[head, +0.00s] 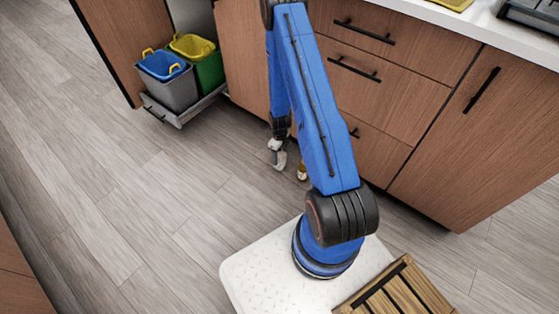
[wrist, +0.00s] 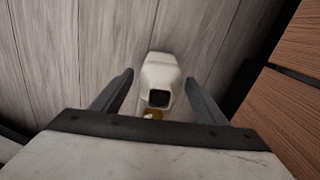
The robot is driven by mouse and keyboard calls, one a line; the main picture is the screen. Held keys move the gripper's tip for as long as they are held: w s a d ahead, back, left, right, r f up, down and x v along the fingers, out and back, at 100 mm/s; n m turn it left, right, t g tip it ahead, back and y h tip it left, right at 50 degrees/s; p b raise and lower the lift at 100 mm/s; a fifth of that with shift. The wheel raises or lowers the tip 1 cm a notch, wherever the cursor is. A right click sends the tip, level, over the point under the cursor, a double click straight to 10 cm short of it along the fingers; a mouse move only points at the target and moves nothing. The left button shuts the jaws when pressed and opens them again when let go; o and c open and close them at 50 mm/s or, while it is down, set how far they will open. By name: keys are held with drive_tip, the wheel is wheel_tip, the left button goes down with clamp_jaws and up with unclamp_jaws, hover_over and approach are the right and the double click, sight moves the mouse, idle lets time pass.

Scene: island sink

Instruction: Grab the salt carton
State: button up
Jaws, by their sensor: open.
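A white carton-like object (wrist: 160,72), likely the salt carton, shows in the wrist view with a dark square patch on its near end. A small yellow-brown patch (wrist: 152,114) lies just below it. My gripper (wrist: 160,79) is open, with one dark finger on each side of the white object and gaps visible on both sides. In the head view my gripper (head: 278,156) hangs low over the floor in front of the drawers. A small white and yellow object (head: 302,172) is just right of it, partly hidden by my arm; I cannot tell its shape.
Wooden drawers (head: 365,75) with black handles stand close behind my arm. A pulled-out bin drawer (head: 184,113) holds a grey-and-blue bin (head: 168,85) and a green-and-yellow bin (head: 208,67) at upper left. The grey plank floor (head: 120,190) to the left is clear.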

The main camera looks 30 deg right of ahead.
drive_tip(key=shift+f, duration=1.4)
drive_tip(key=c, duration=1.4)
drive_tip(key=shift+r, duration=0.15)
